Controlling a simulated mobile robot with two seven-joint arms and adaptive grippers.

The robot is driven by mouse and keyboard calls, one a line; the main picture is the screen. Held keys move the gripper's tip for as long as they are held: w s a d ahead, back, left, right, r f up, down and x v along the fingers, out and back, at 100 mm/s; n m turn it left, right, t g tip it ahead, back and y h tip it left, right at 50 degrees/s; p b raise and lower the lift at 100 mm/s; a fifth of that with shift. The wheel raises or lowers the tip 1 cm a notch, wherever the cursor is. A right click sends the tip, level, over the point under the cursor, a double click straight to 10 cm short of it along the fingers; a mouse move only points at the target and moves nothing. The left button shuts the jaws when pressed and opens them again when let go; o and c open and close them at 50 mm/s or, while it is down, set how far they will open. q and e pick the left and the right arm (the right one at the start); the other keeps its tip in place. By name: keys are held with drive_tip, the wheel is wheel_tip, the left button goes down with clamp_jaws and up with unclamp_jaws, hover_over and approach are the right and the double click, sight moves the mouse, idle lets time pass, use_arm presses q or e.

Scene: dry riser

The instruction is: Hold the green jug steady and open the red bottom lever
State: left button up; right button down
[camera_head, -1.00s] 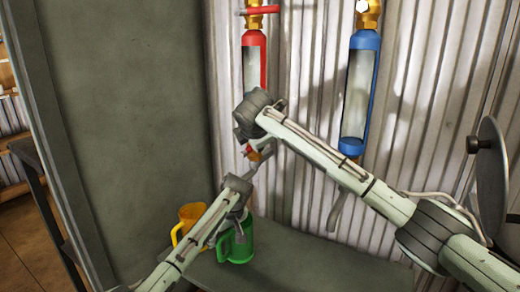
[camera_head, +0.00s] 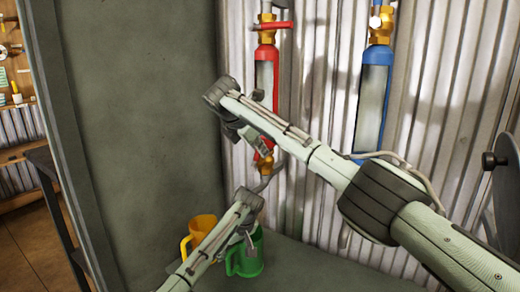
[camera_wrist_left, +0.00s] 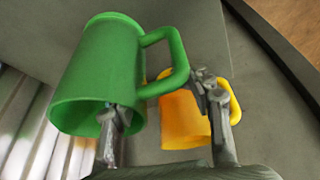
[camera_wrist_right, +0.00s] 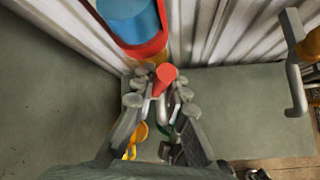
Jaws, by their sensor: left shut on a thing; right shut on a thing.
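The green jug (camera_head: 246,256) stands below the red tube's curved spout (camera_head: 272,180). My left gripper (camera_head: 245,236) is shut on it; in the left wrist view one finger reaches inside the mouth of the jug (camera_wrist_left: 95,75) and the other lies beside its handle. The red bottom lever (camera_wrist_right: 165,74) shows between the fingers of my right gripper (camera_wrist_right: 163,95), which is shut on it.
The yellow jug (camera_head: 203,226) stands just left of the green one. The red tube (camera_head: 266,75) has another red lever (camera_head: 272,26) at its top. A blue tube (camera_head: 372,95) hangs to the right, behind my right arm. A grey panel (camera_head: 130,120) stands at left.

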drive_tip(key=c, duration=1.5)
unclamp_jaws()
drive_tip(key=v, duration=1.2)
use_arm(q)
drive_tip(key=shift+f, duration=0.1)
drive_tip(key=o, duration=1.4)
drive_tip(key=shift+c, duration=0.2)
